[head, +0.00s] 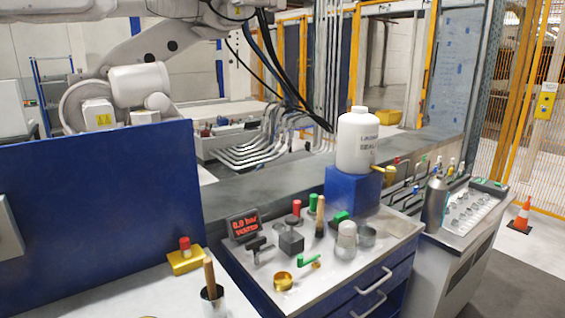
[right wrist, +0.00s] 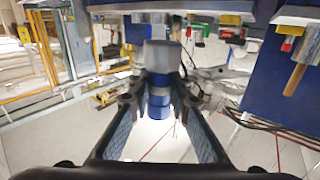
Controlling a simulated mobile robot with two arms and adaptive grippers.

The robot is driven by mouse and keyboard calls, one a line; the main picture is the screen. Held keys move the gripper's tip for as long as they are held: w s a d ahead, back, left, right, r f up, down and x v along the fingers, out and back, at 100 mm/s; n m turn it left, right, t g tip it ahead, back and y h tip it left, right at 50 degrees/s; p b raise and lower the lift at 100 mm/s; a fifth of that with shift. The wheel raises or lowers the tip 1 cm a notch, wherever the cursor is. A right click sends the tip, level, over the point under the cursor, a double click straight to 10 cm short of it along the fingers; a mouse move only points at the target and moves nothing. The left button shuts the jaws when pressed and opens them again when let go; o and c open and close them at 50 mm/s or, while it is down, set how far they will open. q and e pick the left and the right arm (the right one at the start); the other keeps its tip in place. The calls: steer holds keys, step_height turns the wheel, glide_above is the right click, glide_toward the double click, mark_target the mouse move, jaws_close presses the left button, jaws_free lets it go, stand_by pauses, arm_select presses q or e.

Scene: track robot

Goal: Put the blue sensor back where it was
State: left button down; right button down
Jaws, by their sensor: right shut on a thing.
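The blue sensor (right wrist: 158,106) is a short blue cylinder with a paler band, seen in the right wrist view. A grey blocky shape shows directly above it in the picture; I cannot tell whether it belongs to the sensor. My right gripper (right wrist: 158,95) is shut on the sensor, one finger on each side. The floor shows behind it. Neither gripper shows in the head view, and my left gripper is in no view. I cannot pick out the sensor's former place.
The drawer cabinet's grey top (head: 318,285) carries a pressure display (head: 244,225), valves, a brass cup (head: 283,281) and small cylinders. A white bottle (head: 357,140) stands on a blue block (head: 352,190). A metal flask (head: 434,203) stands right. A blue panel (head: 95,215) rises left.

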steer(key=s+f, duration=0.3)
steer(key=s, duration=0.5)
stand_by(0.4)
steer(key=w+a+n+y, duration=0.15)
steer(key=w+a, duration=0.35)
steer(key=w, duration=0.7)
steer(key=w+a+r+n+y, duration=0.1)
steer(key=w+a+r+y, duration=0.1)
steer(key=w+a+r, duration=0.5)
steer(key=w+a+r+n+g+y, duration=0.1)
steer(key=w+a+r+y, duration=0.2)
steer(key=w+a+r, duration=0.4)
steer(key=w+r, duration=0.4)
steer(key=w, duration=0.4)
steer(key=shift+n, duration=0.35)
